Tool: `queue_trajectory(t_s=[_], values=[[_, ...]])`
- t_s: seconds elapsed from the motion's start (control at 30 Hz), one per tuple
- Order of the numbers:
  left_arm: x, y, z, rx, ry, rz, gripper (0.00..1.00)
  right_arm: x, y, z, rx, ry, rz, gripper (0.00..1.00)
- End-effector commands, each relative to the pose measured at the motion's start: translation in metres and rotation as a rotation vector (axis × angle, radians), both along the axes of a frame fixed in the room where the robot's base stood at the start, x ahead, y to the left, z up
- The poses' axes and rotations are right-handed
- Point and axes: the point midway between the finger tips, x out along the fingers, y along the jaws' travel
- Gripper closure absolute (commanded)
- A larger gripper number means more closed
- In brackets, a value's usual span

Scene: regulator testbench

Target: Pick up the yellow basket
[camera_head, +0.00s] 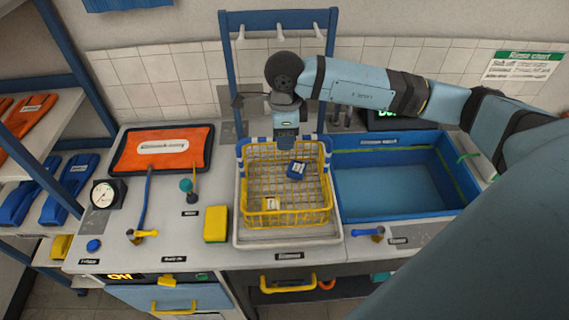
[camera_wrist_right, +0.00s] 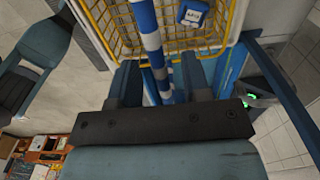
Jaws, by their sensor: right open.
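The yellow wire basket (camera_head: 330,205) stands in a white tray (camera_head: 290,241) on the bench. A blue-and-white striped bar (camera_head: 258,145) runs along its back edge. A small blue block (camera_head: 297,170) and a small pale labelled piece (camera_head: 271,204) are in the basket. My right gripper (camera_head: 287,147) points down at the middle of the striped bar. In the right wrist view my right gripper (camera_wrist_right: 160,75) is open, and the striped bar (camera_wrist_right: 150,35) passes between its two fingers. The basket's yellow wires (camera_wrist_right: 205,45) show beyond the fingers. My left gripper is not in view.
A blue-rimmed basin (camera_head: 395,185) lies right of the basket. A yellow sponge-like block (camera_head: 216,224) stands close on its left. An orange tray (camera_head: 165,148), a gauge (camera_head: 107,193) and small valves are further left. A blue frame with hooks (camera_head: 228,70) rises behind.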

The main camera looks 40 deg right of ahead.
Motion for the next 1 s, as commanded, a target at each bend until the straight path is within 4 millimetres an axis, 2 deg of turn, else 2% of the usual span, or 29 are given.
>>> queue_trajectory(t_s=[0.13,0.37,0.5,0.57,1.0], values=[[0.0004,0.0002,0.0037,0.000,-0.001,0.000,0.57,-0.0003,0.0002,-0.0126,0.000,0.001,0.000,0.56],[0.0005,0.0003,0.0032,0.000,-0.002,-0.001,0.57,-0.0001,0.0003,-0.0139,0.000,0.000,0.000,0.56],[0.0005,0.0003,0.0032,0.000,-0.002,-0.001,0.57,-0.0001,0.0003,-0.0137,0.000,0.000,0.000,0.89],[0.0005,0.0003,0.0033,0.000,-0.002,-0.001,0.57,0.0000,0.0004,-0.0136,0.000,0.000,0.000,1.00],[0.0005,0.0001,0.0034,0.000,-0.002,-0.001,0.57,0.0010,0.0005,-0.0094,0.002,-0.005,0.000,1.00]])
